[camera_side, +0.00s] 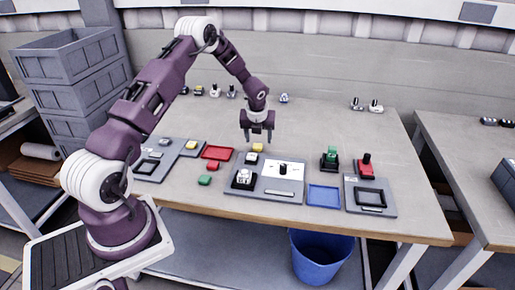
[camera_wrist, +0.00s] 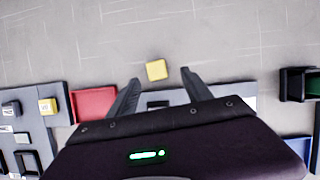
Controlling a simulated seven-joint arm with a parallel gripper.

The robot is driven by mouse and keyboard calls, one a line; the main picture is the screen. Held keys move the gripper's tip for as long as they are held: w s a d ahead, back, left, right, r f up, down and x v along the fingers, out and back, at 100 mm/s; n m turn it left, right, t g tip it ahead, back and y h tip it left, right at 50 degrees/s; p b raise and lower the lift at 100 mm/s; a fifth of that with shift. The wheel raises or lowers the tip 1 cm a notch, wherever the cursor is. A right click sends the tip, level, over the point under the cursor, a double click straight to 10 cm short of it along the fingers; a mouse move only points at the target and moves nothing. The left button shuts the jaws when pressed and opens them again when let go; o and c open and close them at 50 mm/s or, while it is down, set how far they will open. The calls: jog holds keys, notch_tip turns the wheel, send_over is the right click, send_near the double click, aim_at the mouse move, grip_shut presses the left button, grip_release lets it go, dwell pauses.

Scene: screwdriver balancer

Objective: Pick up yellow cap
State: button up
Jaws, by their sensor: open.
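A small yellow cap (camera_side: 257,147) lies on the bare tabletop just behind the grey central board. In the side view my gripper (camera_side: 257,139) points down above it, fingers apart. In the wrist view my gripper (camera_wrist: 160,76) is open, and the yellow cap (camera_wrist: 156,70) shows between and slightly beyond the fingertips, with nothing held. A second yellow piece (camera_side: 192,145) sits on the left grey board; it also shows at the left of the wrist view (camera_wrist: 47,105).
A red tray (camera_side: 217,153) and loose red (camera_side: 212,166) and green (camera_side: 205,180) pieces lie left of the central board (camera_side: 249,187).

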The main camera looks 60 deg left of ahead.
aim_at(258, 146)
jog(key=x, duration=0.4)
jog(key=shift+s+a+f, duration=0.2)
jog(key=shift+a+f, duration=0.05)
jog(key=shift+f, duration=0.05)
jog(key=shift+c, duration=0.5)
grip_shut()
jog(key=shift+r, duration=0.15)
